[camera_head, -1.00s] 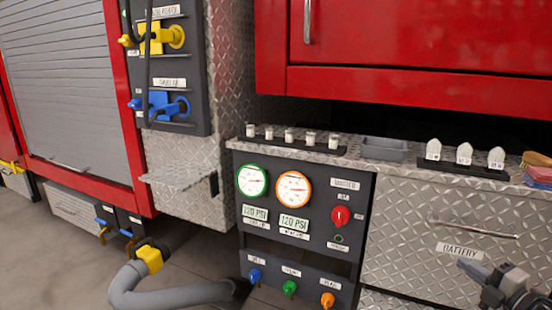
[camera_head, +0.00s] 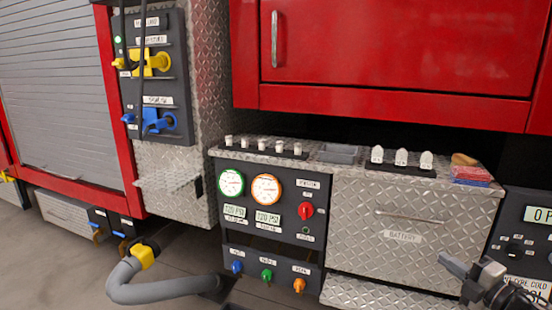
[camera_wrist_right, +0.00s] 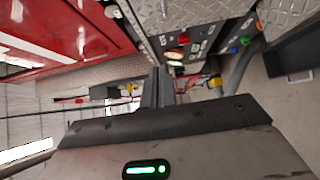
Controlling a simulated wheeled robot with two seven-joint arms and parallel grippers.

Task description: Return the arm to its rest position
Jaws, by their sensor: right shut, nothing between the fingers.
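My right gripper (camera_head: 462,277) is at the lower right in the head view, in front of the diamond-plate battery drawer (camera_head: 396,225). It is apart from the drawer and holds nothing. In the right wrist view its fingers (camera_wrist_right: 157,88) are together, pointing toward the pump panel (camera_wrist_right: 186,42). The pump panel (camera_head: 290,242) also shows in the head view, with two gauges, a red knob and several coloured knobs. My left gripper is not in view.
A diamond-plate counter (camera_head: 340,166) carries white pegs, a grey tray (camera_head: 338,153), white tags and a sponge-like item (camera_head: 464,159). A grey hose (camera_head: 160,290) with a yellow coupling (camera_head: 142,256) lies at lower left. Floor is open at left.

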